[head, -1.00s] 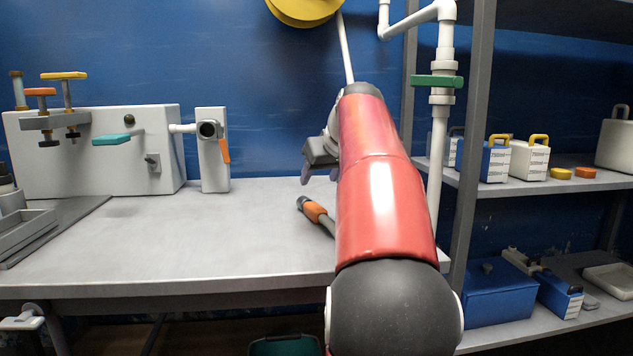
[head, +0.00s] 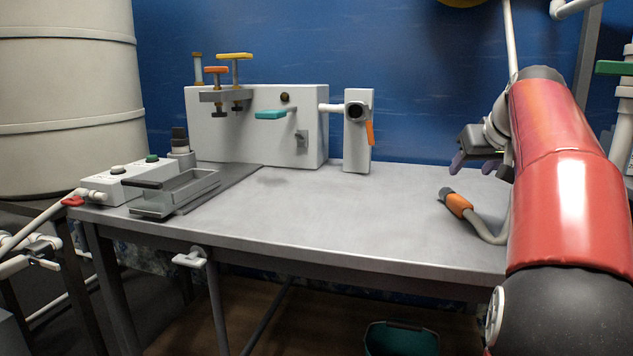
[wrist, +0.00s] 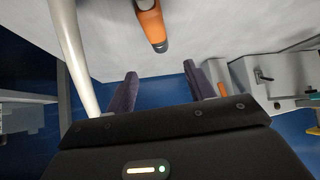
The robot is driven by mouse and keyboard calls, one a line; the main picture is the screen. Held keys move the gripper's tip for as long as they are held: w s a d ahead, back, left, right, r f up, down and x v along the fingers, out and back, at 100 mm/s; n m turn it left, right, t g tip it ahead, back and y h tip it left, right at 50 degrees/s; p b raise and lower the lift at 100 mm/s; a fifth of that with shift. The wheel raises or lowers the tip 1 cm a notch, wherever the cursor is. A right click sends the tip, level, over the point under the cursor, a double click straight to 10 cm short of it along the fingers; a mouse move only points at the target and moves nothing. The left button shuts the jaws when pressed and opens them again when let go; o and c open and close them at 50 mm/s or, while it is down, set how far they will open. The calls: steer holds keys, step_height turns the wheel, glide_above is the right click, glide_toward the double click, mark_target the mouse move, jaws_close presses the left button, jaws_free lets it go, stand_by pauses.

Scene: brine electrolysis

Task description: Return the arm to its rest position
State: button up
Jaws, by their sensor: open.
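My red arm (head: 565,170) stands at the right of the head view, over the right end of the grey workbench (head: 330,225). My gripper (head: 476,162) is at its far end, above the bench and pointing left and down, with nothing between its fingers. In the wrist view my gripper (wrist: 160,92) shows two dark fingers spread apart and empty. A hose with an orange-banded nozzle (head: 458,202) lies on the bench below my gripper. The orange nozzle also shows in the wrist view (wrist: 151,22), beyond the fingers and apart from them.
A white cell box (head: 310,135) with clamps and a teal handle stands at the back of the bench. A valve block (head: 358,130) is beside it. A metal tray (head: 180,195) and a control box (head: 120,183) sit at the left. The bench middle is clear.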

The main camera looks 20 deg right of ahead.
steer(key=shift+n+g+y, duration=0.7)
steer(key=shift+g, duration=0.1)
steer(key=s+a+f+p, duration=0.1)
steer(key=s+a, duration=0.1)
steer(key=a, duration=0.5)
steer(key=s+a+f+p, duration=0.2)
steer(key=a, duration=0.6)
steer(key=s+a+f+p, duration=0.2)
steer(key=s+a, duration=0.1)
steer(key=a, duration=0.4)
steer(key=shift+a+f, duration=0.1)
steer(key=shift+a, duration=0.3)
steer(key=s+a+f+p, duration=0.1)
steer(key=s+a+f, duration=0.3)
steer(key=s+f, duration=0.2)
steer(key=s+a+f+n+g+y+p, duration=0.1)
steer(key=s+a+f+p, duration=0.1)
steer(key=s+a+f, duration=0.3)
steer(key=s+f, duration=0.2)
steer(key=s, duration=0.2)
steer(key=shift+a+n+p, duration=0.3)
